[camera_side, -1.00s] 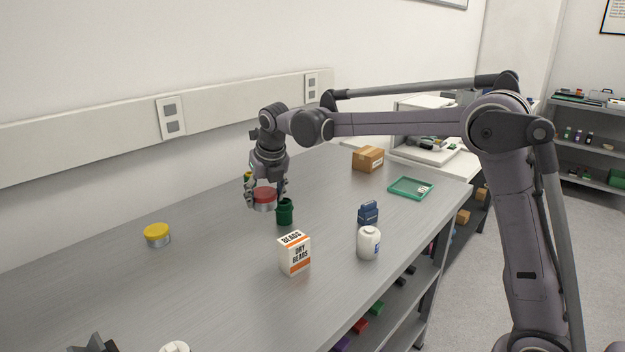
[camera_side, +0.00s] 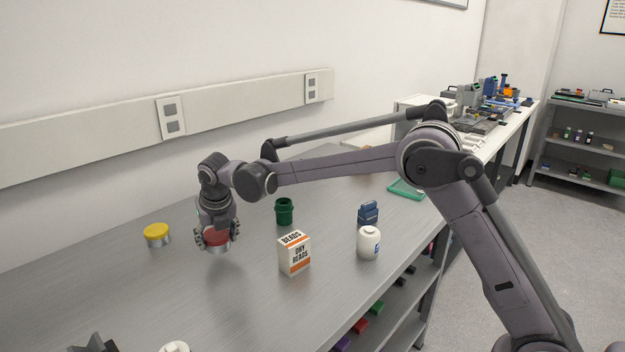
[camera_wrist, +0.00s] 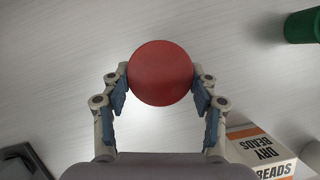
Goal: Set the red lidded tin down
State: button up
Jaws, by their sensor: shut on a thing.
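The red lidded tin (camera_side: 217,240) has a red lid and a silvery body. My gripper (camera_side: 217,236) is shut on it, with a finger on each side, and holds it upright over the bench. A shadow shows on the bench near the tin; I cannot tell how small the gap beneath it is. In the wrist view the round red lid of the tin (camera_wrist: 160,73) sits between the fingertips of my gripper (camera_wrist: 160,85). The tin's body is hidden there under the lid.
A yellow-lidded tin (camera_side: 157,235) stands to the left. A dry beads box (camera_side: 294,254), a green jar (camera_side: 284,211), a white jar (camera_side: 368,243) and a blue container (camera_side: 368,213) stand to the right. The bench (camera_side: 215,300) is clear in front of the tin.

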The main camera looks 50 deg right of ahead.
aim_at(219, 247)
jog(key=shift+f, duration=1.55)
jog(key=o, duration=1.2)
jog(key=shift+f, duration=0.15)
